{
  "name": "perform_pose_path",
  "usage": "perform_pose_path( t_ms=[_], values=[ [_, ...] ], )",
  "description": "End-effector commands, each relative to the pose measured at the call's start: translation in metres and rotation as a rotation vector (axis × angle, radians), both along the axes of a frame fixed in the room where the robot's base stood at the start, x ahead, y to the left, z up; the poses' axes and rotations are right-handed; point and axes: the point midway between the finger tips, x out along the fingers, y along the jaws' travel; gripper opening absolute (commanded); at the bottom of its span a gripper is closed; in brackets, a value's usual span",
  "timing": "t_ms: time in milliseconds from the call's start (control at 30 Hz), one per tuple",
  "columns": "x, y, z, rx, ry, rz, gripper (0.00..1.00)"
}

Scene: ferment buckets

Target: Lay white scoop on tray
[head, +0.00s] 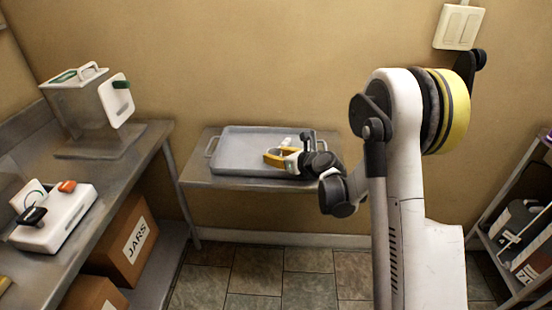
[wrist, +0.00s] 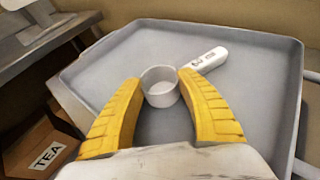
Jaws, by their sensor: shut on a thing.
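The white scoop (wrist: 160,92) is between the yellow fingertips of my gripper (wrist: 160,79) in the wrist view. My gripper is shut on its round cup, and its handle points to the upper right. The grey tray (wrist: 105,62) spreads out beneath the scoop. In the head view the tray (head: 235,152) lies on a small metal table, and my gripper (head: 272,157) is over its right part. A small white piece of the scoop (head: 286,141) shows behind the fingers. I cannot tell whether the scoop touches the tray floor.
The small metal table (head: 198,175) stands against the wall. At left, a steel counter (head: 140,150) holds a clear bin (head: 85,105) and a white device (head: 55,220). Cardboard boxes (head: 125,245) sit below. A shelf rack (head: 490,240) stands at right. The tray's left part is bare.

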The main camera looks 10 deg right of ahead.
Motion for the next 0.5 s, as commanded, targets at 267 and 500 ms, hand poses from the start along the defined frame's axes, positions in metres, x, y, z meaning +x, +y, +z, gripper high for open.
perform_pose_path(
  t_ms=[267,500],
  values=[
    [-0.0001,-0.0002,-0.0006,0.0,0.0,0.0,0.58],
    [-0.0001,-0.0001,-0.0006,0.0,0.0,0.0,0.63]
  ],
)
